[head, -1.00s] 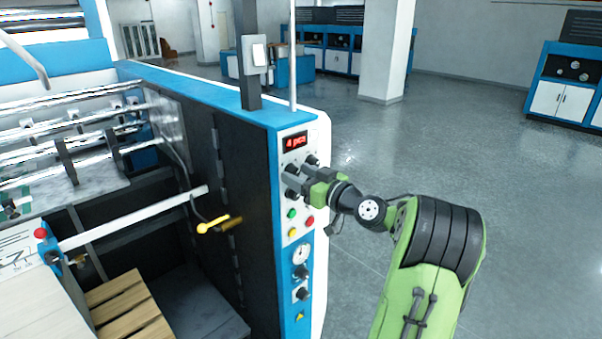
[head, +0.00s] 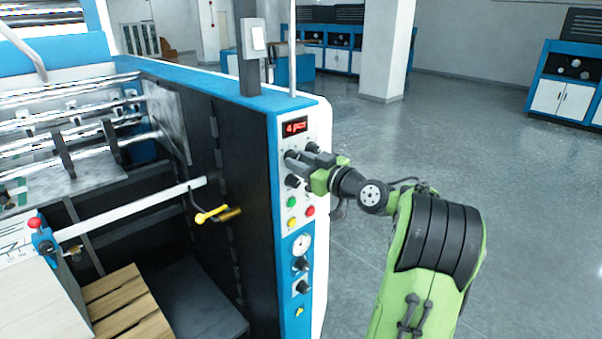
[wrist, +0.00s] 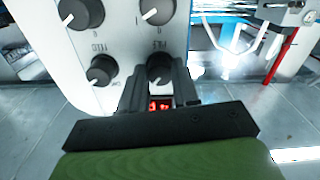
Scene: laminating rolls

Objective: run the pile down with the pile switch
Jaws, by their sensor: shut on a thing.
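The pile switch is a black round knob (wrist: 160,67) under the word PILE on the white control panel, seen upside down in the wrist view. My gripper (wrist: 160,80) is shut on it, with one finger on each side. In the head view my gripper (head: 296,160) reaches the panel from the right, at the upper left knob just below the red display (head: 295,127) reading 4 pcs. A pale pile (head: 38,285) stands at the lower left beside a wooden pallet (head: 125,305).
Other knobs sit close by, including the FEED knob (wrist: 102,70). Below them are a green button (head: 291,201), a red button (head: 310,210) and a gauge (head: 300,243). A yellow-handled crank (head: 212,214) sticks out left of the panel. The floor to the right is clear.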

